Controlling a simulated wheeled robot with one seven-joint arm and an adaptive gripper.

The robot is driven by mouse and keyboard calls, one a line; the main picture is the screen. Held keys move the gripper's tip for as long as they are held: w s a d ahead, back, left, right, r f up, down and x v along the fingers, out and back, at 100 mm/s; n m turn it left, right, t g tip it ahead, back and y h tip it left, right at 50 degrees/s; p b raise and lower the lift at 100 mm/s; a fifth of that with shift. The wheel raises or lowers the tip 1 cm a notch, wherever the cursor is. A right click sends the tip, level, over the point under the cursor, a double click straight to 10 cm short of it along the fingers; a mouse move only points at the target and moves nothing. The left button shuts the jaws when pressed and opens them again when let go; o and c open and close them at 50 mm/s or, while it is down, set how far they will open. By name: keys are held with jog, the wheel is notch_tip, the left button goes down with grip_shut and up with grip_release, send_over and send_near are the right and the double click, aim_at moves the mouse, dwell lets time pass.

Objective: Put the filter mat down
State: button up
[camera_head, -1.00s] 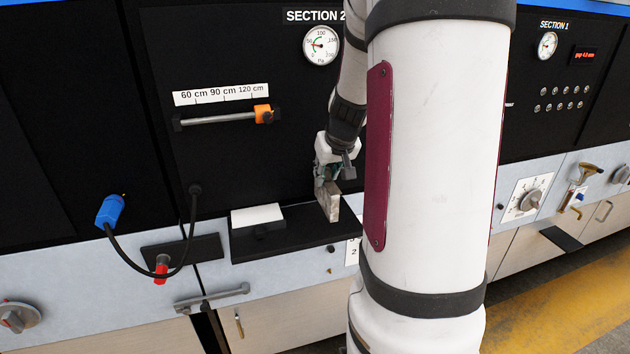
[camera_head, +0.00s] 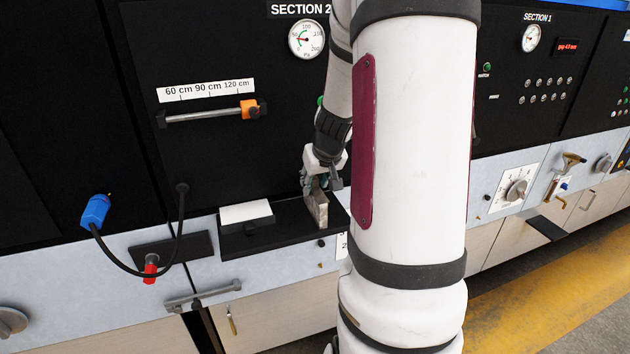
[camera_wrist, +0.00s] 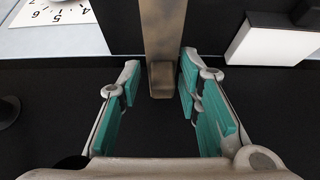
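The filter mat, a grey-brown slab (camera_head: 317,208), stands on edge on the right part of a black shelf (camera_head: 272,237) under Section 2. Its lower end seems to rest on the shelf, though contact is hard to make out. My gripper (camera_head: 320,188) is above it with the fingers around its upper part. In the wrist view the mat (camera_wrist: 162,30) lies between the teal-padded fingers of my gripper (camera_wrist: 160,80). Narrow dark gaps show between the mat and both pads, so the fingers look open around it.
A white-topped block (camera_head: 246,212) sits on the shelf left of the mat. A blue plug (camera_head: 95,211) on a black cable and a red connector (camera_head: 151,268) are further left. A rod with an orange slider (camera_head: 249,108) is above. My arm hides the panel right of the shelf.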

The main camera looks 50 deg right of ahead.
dwell(0.3)
jog(key=shift+r, duration=0.25)
jog(key=v, duration=1.3)
jog(key=w+a+r+n+y, duration=0.1)
jog(key=a+r+n+y, duration=0.2)
jog(key=a, duration=1.3)
jog(key=s+a+n, duration=0.1)
jog(key=s+a, duration=0.4)
jog(key=a, duration=0.2)
jog(key=s+a+r+n, duration=0.1)
jog(key=s+a, duration=0.3)
jog(key=a, duration=0.4)
jog(key=shift+s+a+r+n, duration=0.15)
jog(key=shift+s+a+n, duration=0.2)
jog(key=shift+n, duration=0.35)
